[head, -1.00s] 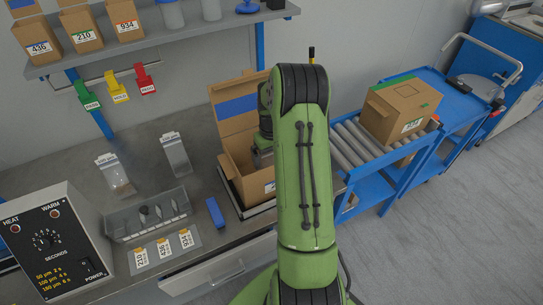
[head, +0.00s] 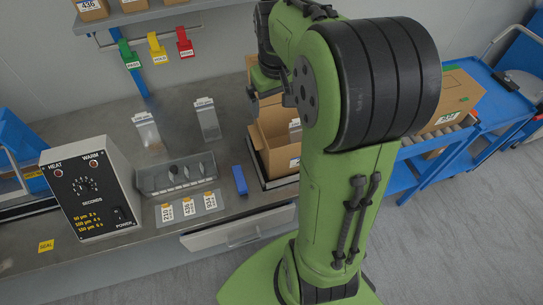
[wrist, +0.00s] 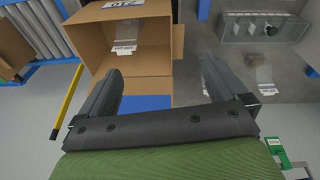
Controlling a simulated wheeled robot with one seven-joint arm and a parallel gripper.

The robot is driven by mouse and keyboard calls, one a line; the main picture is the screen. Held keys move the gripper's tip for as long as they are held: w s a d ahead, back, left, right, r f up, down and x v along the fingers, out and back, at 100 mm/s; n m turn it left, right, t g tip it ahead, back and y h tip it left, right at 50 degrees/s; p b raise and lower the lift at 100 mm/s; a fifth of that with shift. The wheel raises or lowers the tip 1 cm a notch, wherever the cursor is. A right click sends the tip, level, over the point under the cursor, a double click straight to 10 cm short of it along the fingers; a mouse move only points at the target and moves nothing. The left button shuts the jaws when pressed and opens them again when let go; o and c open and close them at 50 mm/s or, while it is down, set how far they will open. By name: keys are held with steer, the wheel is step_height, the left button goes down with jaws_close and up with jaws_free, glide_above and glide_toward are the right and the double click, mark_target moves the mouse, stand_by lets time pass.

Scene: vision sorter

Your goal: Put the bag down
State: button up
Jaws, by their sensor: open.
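A clear bag with a white label lies inside the open cardboard box; in the wrist view the bag (wrist: 125,38) shows against the box's inside, apart from my fingers. In the head view only its label end (head: 295,125) shows, the rest hidden by the box wall and my arm. The box (head: 279,157) stands on the bench with flaps up, and also fills the upper left of the wrist view (wrist: 92,45). My gripper (wrist: 163,72) is open and empty, its fingers spread wide above the box. In the head view my gripper (head: 266,100) is partly hidden by my arm.
A slotted grey holder (head: 176,176), a blue block (head: 239,180) and a heat sealer (head: 92,188) are nearby. A closed carton (head: 452,98) sits on rollers at right.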

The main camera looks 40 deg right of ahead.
steer(key=s+a+r+n+t+y, duration=0.1)
steer(key=s+a+r+n+t, duration=0.1)
steer(key=s+a, duration=1.1)
steer(key=s+r+t, duration=0.1)
steer(key=s+t, duration=0.1)
steer(key=s, duration=0.1)
steer(key=shift+s+a, duration=0.2)
steer(key=shift+a, duration=0.2)
